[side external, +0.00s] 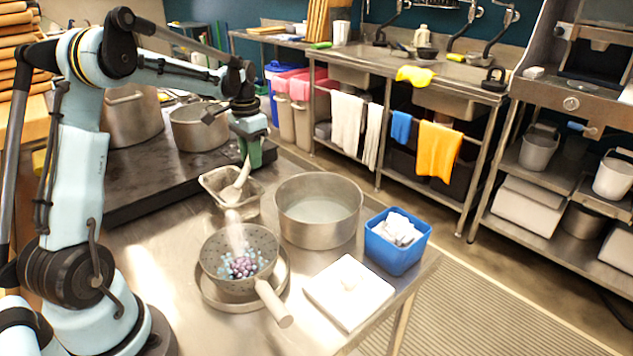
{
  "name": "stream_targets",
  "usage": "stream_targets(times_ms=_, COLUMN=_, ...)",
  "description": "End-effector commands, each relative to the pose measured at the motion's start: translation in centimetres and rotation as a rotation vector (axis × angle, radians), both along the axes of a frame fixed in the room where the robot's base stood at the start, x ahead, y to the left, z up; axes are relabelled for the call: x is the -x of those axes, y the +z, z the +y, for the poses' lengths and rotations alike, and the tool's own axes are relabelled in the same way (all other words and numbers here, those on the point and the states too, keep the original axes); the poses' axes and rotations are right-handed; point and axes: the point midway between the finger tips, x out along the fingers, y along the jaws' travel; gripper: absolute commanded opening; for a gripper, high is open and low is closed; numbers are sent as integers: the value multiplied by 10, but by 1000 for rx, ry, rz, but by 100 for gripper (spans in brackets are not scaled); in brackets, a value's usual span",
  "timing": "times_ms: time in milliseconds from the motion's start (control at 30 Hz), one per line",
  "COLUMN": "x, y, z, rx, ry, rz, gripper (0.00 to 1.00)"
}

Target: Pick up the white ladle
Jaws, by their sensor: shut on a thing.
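The white ladle (236,190) leans in the small rectangular metal pan (214,207) on the steel table, its handle rising toward my gripper. My gripper (247,162) points down above the pan's back right corner. It is shut on the upper end of the ladle's handle. I cannot tell whether the ladle's bowl touches the pan.
A perforated pan with beans (259,238) stands in front, its handle pointing front right. A large metal pot (319,239), a blue bin (399,260) with white cloths, and a white board (349,306) are to the right. Steam rises by the beans.

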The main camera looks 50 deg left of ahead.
Motion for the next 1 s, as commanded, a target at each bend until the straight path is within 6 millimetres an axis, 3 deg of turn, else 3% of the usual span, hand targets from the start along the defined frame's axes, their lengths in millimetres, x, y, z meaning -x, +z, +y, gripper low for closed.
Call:
stream_targets(times_ms=367, x=0, y=4, z=0, rx=0, ry=0, rz=0, gripper=0)
stream_targets(times_ms=700, x=0, y=41, z=0, rx=0, ry=0, rz=0, gripper=0)
stream_targets(times_ms=1000, x=0, y=72, z=-54, rx=0, ry=-5, rz=0, gripper=0)
